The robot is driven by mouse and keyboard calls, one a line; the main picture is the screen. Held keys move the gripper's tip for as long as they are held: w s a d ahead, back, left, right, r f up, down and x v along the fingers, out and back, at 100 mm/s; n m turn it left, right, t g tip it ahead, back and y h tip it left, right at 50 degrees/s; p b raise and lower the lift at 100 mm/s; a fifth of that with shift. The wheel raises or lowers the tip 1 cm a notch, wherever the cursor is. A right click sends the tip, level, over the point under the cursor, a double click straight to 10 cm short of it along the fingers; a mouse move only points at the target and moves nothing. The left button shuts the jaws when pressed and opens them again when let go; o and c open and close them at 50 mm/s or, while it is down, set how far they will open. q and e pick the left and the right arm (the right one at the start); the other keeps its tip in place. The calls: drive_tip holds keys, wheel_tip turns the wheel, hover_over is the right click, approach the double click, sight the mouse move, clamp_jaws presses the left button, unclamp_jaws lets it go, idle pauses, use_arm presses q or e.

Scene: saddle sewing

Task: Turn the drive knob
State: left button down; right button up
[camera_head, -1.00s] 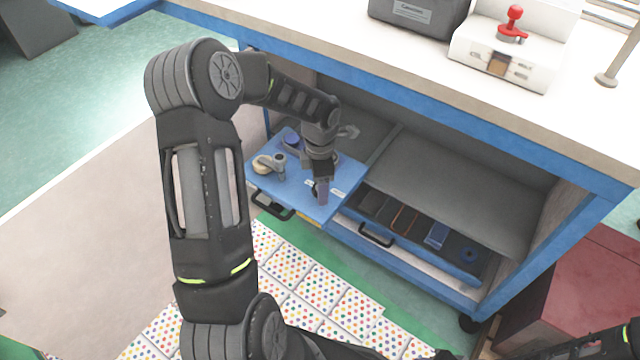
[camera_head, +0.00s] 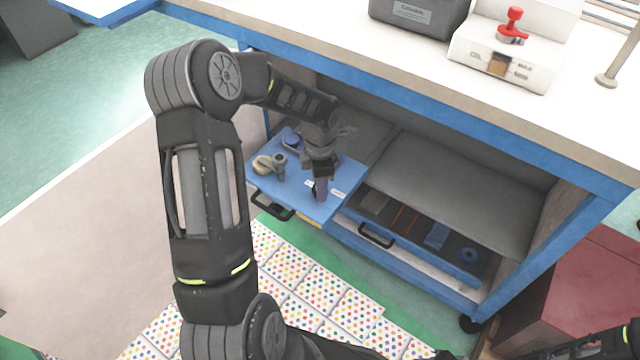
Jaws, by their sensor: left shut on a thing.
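My left gripper (camera_head: 320,190) points down at the blue panel (camera_head: 290,195) on the left side of the open cabinet. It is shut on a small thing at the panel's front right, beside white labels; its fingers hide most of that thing. I take it for the drive knob but cannot make out its shape. Other controls on the panel stand apart from the gripper: a beige and grey knob with a lever (camera_head: 265,165) at the left and a blue round knob (camera_head: 292,141) behind it. My right gripper is not in view.
A black handle (camera_head: 272,206) is on the panel's front. To the right is an open blue drawer (camera_head: 400,255) with several items. The white worktop (camera_head: 420,65) overhangs the cabinet and holds a white box with a red knob (camera_head: 514,22).

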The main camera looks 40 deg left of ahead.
use_arm(q)
drive_tip(key=shift+m, duration=0.3)
drive_tip(key=m, duration=1)
drive_tip(key=shift+r+m+p, duration=0.1)
drive_tip(key=shift+m+p, duration=0.2)
drive_tip(key=m+p, duration=0.1)
drive_tip(key=m, duration=1)
drive_tip(key=shift+p, duration=0.4)
drive_tip(key=shift+m, duration=0.3)
drive_tip(key=c, duration=0.9)
unclamp_jaws()
drive_tip(key=shift+o, duration=0.2)
